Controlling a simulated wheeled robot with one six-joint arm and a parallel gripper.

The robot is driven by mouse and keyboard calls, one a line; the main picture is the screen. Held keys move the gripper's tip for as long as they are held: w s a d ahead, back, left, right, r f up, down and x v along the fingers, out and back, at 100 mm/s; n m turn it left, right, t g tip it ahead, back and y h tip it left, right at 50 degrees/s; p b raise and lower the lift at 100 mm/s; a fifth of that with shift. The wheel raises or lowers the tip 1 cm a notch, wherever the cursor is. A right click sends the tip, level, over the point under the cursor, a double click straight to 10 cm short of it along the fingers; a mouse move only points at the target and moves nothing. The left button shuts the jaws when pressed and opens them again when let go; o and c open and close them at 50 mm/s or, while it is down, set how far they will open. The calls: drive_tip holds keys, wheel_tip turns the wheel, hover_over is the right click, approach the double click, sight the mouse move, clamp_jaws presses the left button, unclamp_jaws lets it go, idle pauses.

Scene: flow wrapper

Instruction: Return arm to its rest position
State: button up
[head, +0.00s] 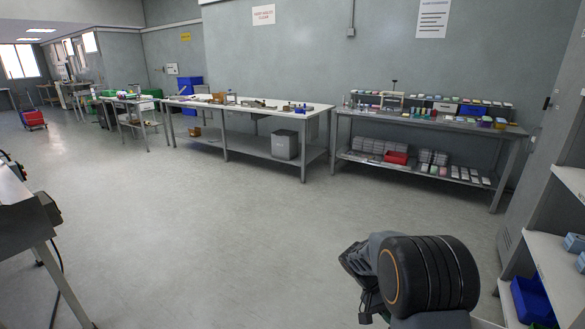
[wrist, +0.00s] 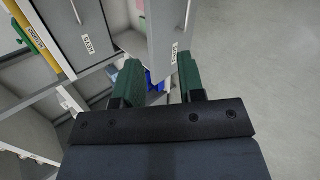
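My gripper (wrist: 160,72) shows in the wrist view with its two green fingers apart. The gap between them is empty; grey cabinet panels and a bit of blue show behind it. In the head view my arm (head: 430,275) is at the lower right, with a dark rounded joint bearing an orange ring. My fingertips cannot be made out in the head view.
Shelves (head: 555,265) with a blue bin (head: 533,300) stand close to my arm on the right. A workbench (head: 428,122) with small items and a longer table (head: 250,110) line the back wall. The middle floor (head: 220,220) is clear.

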drive_tip(key=s+a+r+n+t+y+p, duration=0.1)
drive_tip(key=r+p, duration=0.4)
drive_tip(key=r, duration=0.5)
drive_tip(key=s+a+r+n+t+y+p, duration=0.2)
drive_tip(key=s+a+r+t+y+p, duration=0.2)
drive_tip(key=r, duration=0.5)
drive_tip(key=s+a+r+n+t+y+p, duration=0.1)
drive_tip(key=s+a+r+t+p, duration=0.3)
drive_tip(key=r, duration=0.6)
drive_tip(key=shift+s+a+r+n+y+p, duration=0.35)
drive_tip(key=shift+s+a+y+p, duration=0.55)
drive_tip(key=shift+s+p, duration=0.35)
